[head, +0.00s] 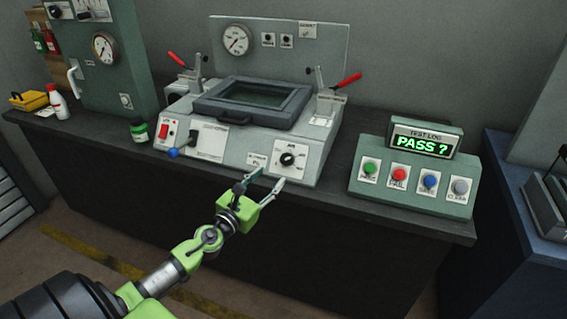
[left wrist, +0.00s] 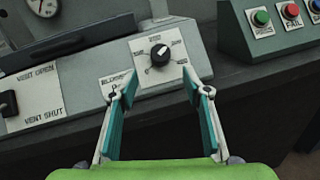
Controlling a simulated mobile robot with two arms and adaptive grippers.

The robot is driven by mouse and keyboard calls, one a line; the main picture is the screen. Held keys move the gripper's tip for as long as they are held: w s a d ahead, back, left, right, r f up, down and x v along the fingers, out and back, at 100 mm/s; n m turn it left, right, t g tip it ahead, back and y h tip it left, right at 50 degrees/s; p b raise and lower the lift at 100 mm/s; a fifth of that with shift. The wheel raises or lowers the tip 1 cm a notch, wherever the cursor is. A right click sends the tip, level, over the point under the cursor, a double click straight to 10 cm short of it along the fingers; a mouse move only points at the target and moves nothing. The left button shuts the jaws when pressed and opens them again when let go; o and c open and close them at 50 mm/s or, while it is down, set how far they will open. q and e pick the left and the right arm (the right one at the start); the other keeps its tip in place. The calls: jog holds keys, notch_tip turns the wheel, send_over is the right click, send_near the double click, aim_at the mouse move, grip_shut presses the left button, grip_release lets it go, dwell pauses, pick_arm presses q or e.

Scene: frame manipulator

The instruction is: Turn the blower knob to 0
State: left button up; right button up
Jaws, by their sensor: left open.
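The blower knob (head: 288,159) is a round black dial on a white label plate at the front right of the grey machine. In the left wrist view the knob (left wrist: 159,54) has a white pointer mark toward the upper part of its scale. The smaller label beside it starts with "BLOWE". My left gripper (head: 268,178) is open and empty, just in front of and below the knob, not touching it. In the left wrist view the two fingers (left wrist: 157,92) are spread below the knob, which lies ahead between them. My right gripper is not in view.
The machine has a framed window (head: 252,97), red-handled levers, a vent lever (head: 192,138) and a blue-tipped handle (head: 173,153). A test log box (head: 412,172) with several coloured buttons stands to the right. A green jar (head: 139,130) and a white-and-red bottle (head: 57,104) stand left.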

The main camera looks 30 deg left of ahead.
aim_at(285, 162)
pick_arm(q)
jog(key=w, duration=0.7)
jog(key=shift+w+a, duration=0.25)
jog(key=shift+w, duration=0.6)
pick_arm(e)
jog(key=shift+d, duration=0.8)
pick_arm(q)
jog(key=c, duration=1.1)
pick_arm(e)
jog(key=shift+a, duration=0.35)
